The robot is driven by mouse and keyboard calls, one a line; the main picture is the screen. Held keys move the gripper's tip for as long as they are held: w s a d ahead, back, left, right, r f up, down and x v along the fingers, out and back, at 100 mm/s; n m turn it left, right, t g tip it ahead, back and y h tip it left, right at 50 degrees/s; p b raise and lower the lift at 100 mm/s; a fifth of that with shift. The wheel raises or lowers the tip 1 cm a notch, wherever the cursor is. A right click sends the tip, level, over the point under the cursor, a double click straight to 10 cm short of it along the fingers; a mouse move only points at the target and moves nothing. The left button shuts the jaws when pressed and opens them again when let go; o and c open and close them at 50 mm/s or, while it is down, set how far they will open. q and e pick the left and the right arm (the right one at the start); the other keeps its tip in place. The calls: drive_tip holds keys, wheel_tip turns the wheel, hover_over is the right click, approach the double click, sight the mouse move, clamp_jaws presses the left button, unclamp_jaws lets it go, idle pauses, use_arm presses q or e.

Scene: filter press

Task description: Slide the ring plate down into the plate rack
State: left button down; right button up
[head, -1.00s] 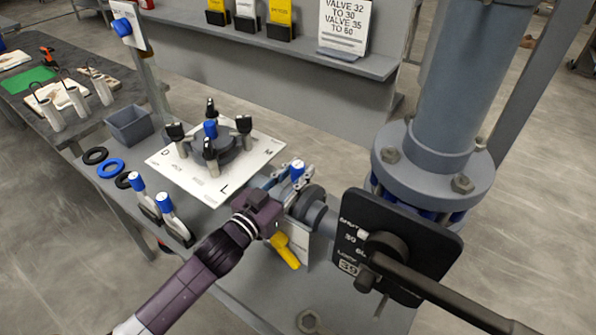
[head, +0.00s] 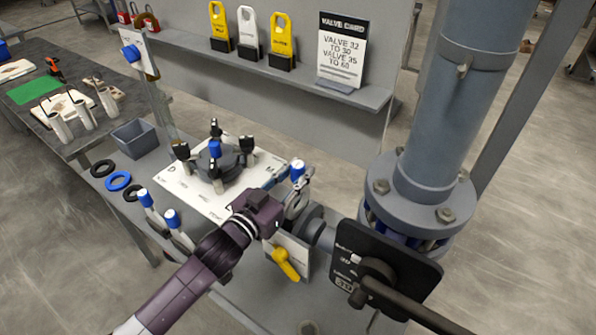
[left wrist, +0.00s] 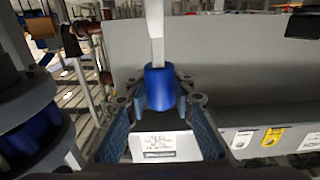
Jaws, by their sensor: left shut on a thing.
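My left gripper (head: 285,190) is shut on the blue handle of a plate that I take to be the ring plate. The handle (head: 297,170) shows above the fingers; a pale rounded part (head: 296,205) shows below, close to the pipe's end, and I cannot tell whether they touch. In the left wrist view the blue handle (left wrist: 160,88) sits between the fingers, with a pale flat strip running up from it. What looks like the plate rack (head: 165,238) stands left of my arm, holding two upright blue-handled plates. My arm partly hides it. My right gripper is out of view.
A grey pipe stub (head: 322,232) lies right of the gripper, with a yellow lever (head: 285,264) below. A black valve plate (head: 385,265) and flanged column (head: 420,190) stand further right. A round fixture (head: 218,165) with black knobs sits on a white board. Rings (head: 118,181) lie at left.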

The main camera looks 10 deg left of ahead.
sight(297, 164)
use_arm(q)
drive_tip(key=shift+r+p, duration=1.8)
drive_tip(key=shift+r, duration=0.35)
drive_tip(key=shift+f, duration=0.1)
